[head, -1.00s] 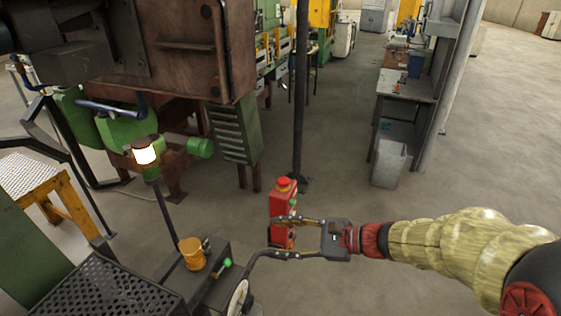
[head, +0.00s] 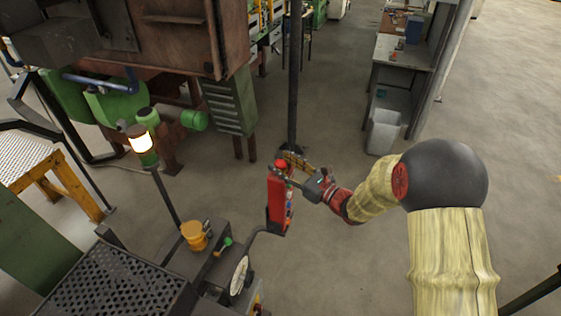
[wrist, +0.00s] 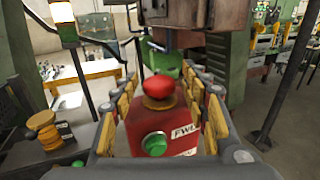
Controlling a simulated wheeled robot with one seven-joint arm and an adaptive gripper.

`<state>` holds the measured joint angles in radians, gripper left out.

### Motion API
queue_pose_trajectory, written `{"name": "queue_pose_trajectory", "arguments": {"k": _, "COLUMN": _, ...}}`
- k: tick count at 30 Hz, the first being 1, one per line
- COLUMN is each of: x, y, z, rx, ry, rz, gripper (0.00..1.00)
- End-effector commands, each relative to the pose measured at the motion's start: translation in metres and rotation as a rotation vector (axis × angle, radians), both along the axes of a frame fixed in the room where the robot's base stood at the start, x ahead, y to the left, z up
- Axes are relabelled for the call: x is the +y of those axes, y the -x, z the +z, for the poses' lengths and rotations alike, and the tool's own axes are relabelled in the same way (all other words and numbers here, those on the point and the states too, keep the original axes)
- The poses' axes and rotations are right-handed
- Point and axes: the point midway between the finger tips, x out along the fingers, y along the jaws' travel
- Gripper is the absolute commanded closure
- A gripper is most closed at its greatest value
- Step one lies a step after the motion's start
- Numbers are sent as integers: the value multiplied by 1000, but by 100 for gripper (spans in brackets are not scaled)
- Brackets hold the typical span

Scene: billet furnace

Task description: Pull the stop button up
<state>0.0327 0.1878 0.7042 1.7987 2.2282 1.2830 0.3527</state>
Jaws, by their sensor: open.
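The stop button is a red mushroom head (wrist: 159,86) on a yellowish collar, on the end of a red control box (wrist: 135,132). A green button (wrist: 154,144) and a label reading FWD are on the box's face nearer the wrist camera. In the head view the stop button (head: 282,164) tops the upright red box (head: 276,203). My gripper (head: 280,167) is open there, its fingers around the button's level. In the wrist view the yellow-padded fingers stand on both sides of the button, with gaps visible. Contact is not visible.
A dark post (head: 293,85) stands just behind the box. A curved dark arm joins the box to the console with a yellow knob (head: 194,235) and gauge (head: 239,275) at left. A lit lamp (head: 142,142) stands farther left. Floor at right is open.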

Motion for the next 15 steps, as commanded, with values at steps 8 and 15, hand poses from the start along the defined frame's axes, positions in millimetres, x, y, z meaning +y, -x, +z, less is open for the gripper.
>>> {"name": "queue_pose_trajectory", "arguments": {"k": 8, "x": 9, "y": -8, "z": 0, "rx": -1, "ry": -1, "rz": 0, "gripper": 54}}
{"name": "queue_pose_trajectory", "arguments": {"k": 15, "x": 9, "y": -8, "z": 0, "rx": 0, "ry": 0, "rz": 0, "gripper": 59}}
